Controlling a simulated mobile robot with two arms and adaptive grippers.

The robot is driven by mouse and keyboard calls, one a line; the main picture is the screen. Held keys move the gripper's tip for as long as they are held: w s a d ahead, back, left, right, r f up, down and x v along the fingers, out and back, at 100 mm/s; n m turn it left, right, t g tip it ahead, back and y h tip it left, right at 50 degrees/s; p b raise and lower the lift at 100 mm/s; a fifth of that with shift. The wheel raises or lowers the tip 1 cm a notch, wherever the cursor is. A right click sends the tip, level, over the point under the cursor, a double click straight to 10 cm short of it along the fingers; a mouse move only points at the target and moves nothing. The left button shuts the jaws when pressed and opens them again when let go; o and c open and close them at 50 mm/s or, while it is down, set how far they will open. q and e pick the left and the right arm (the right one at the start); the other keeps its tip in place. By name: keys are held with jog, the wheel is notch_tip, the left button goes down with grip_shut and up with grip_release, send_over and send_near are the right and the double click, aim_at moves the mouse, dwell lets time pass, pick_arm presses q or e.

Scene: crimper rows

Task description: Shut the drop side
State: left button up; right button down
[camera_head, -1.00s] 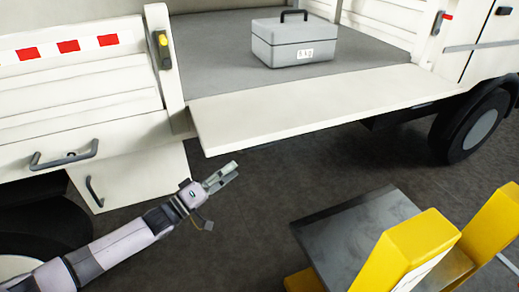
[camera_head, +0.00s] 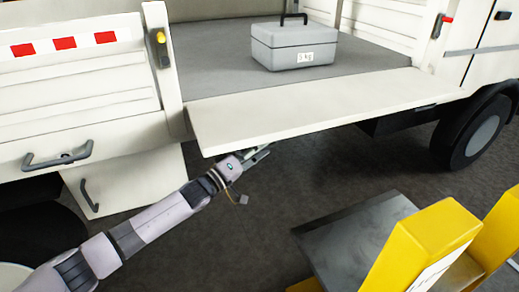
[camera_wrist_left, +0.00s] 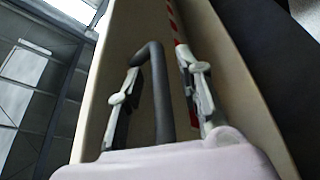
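The drop side (camera_head: 310,112) is a long cream panel folded down, lying about level with the truck bed and sticking out from it. My left gripper (camera_head: 261,152) is under its outer edge, towards its left end, with the fingertips partly hidden by the panel. In the left wrist view, the panel's underside (camera_wrist_left: 232,72) carries a dark grey bar handle (camera_wrist_left: 159,95). My left gripper (camera_wrist_left: 157,62) is open there, with one finger on each side of the handle and gaps showing between. My right gripper is in neither view.
A grey box (camera_head: 295,48) with a black handle sits on the grey truck bed (camera_head: 215,72). Yellow posts (camera_head: 425,245) and a dark slab (camera_head: 350,240) stand at the lower right. A wheel (camera_head: 475,135) is at the right. Dark floor is clear below the panel.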

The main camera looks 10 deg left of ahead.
pick_arm(q)
grip_shut()
dwell(0.7)
